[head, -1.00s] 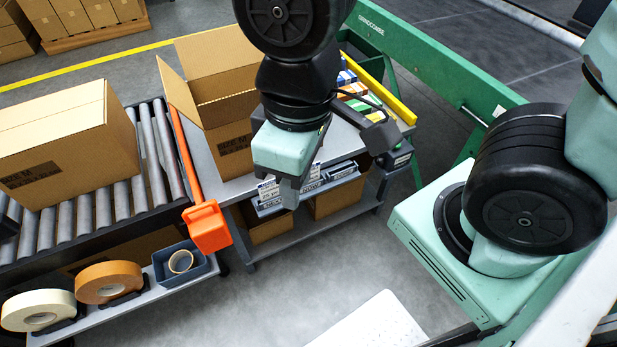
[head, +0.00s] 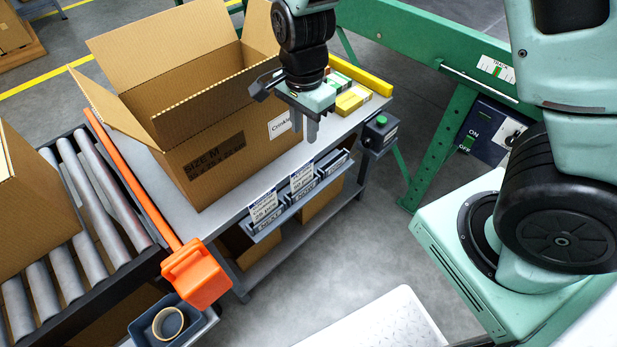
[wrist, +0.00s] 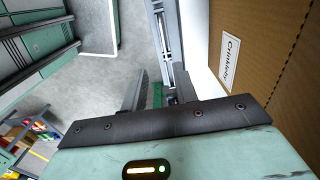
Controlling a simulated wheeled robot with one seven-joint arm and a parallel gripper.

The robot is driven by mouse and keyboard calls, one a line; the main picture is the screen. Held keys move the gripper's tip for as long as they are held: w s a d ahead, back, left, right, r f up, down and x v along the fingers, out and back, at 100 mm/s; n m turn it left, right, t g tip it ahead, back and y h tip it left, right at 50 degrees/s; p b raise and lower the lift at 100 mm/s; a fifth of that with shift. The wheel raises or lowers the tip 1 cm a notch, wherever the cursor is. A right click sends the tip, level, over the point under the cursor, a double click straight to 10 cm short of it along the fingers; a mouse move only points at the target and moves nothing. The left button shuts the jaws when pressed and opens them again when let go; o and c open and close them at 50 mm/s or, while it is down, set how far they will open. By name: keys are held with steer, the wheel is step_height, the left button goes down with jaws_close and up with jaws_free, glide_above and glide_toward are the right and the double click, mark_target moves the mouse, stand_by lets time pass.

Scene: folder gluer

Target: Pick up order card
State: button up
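My gripper (head: 305,132) hangs fingers down above the right part of the grey bench, beside the large open carton (head: 215,135). In the wrist view its two fingers (wrist: 160,95) stand apart with nothing visible between them. White printed cards stand at the bench's front edge: a left card (head: 264,207) and a right card (head: 302,180). Which one is the order card I cannot tell. A white label (head: 280,124) is on the carton's side; it also shows in the wrist view (wrist: 231,54).
The grey bench (head: 215,215) carries the carton, with yellow boxes (head: 354,99) behind my gripper. A control box with a green button (head: 380,130) is at the bench's right end.

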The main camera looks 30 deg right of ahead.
steer(key=b, duration=0.2)
glide_toward(302, 177)
steer(key=f, duration=0.3)
steer(key=d+f, duration=0.1)
steer(key=f, duration=0.1)
steer(key=shift+s+f, duration=0.1)
steer(key=shift+w+a+f+b, duration=0.1)
steer(key=shift+a+f+b, duration=0.05)
steer(key=shift+f, duration=0.75)
steer(key=shift+w+a+f+b, duration=0.1)
steer(key=shift+a+f, duration=0.05)
steer(key=shift+f, duration=0.7)
steer(key=shift+w+a+f+b, duration=0.1)
steer(key=shift+a+f+b, duration=0.05)
steer(key=shift+f, duration=0.75)
steer(key=shift+s, duration=0.1)
jaws_close()
